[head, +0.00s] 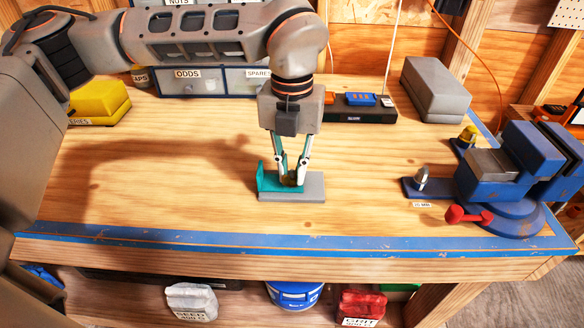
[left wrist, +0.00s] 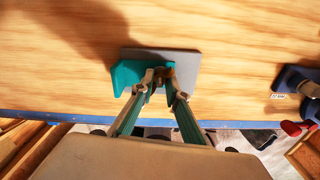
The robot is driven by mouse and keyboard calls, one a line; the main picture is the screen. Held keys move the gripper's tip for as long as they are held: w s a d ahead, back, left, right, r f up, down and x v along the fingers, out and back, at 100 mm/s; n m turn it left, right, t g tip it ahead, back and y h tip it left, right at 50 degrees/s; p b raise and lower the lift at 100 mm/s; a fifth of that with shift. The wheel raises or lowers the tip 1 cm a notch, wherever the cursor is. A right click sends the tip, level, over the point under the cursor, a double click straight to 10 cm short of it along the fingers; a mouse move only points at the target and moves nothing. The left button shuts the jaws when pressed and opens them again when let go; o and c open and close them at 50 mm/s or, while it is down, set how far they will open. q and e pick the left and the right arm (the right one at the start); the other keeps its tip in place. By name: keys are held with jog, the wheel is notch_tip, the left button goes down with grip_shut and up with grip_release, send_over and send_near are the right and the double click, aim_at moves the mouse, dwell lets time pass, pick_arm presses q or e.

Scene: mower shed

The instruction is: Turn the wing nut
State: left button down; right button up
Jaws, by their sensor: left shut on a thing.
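My left gripper (head: 291,183) points down over the middle of the workbench, its fingertips closed on the small brownish wing nut. In the left wrist view the wing nut (left wrist: 168,73) shows between the fingertips (left wrist: 162,80), mostly hidden by them. It sits on a grey plate (head: 310,192) with a teal bracket (head: 268,181) on the plate's left part. The grey plate (left wrist: 188,62) and the teal piece (left wrist: 126,73) also show in the left wrist view. The plate lies flat on the bench. My right gripper is not in view.
A blue vise (head: 500,175) with a red handle (head: 465,215) stands on the right of the bench. A grey box (head: 436,88), a yellow box (head: 99,101), a charger-like black tray (head: 352,108) and labelled drawers (head: 200,81) stand at the back. The bench around the plate is clear.

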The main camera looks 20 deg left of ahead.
pick_arm(q)
jog(key=c, duration=2)
grip_release()
jog(key=shift+f, duration=0.1)
notch_tip(320, 180, up, 12)
jog(key=shift+r, duration=0.1)
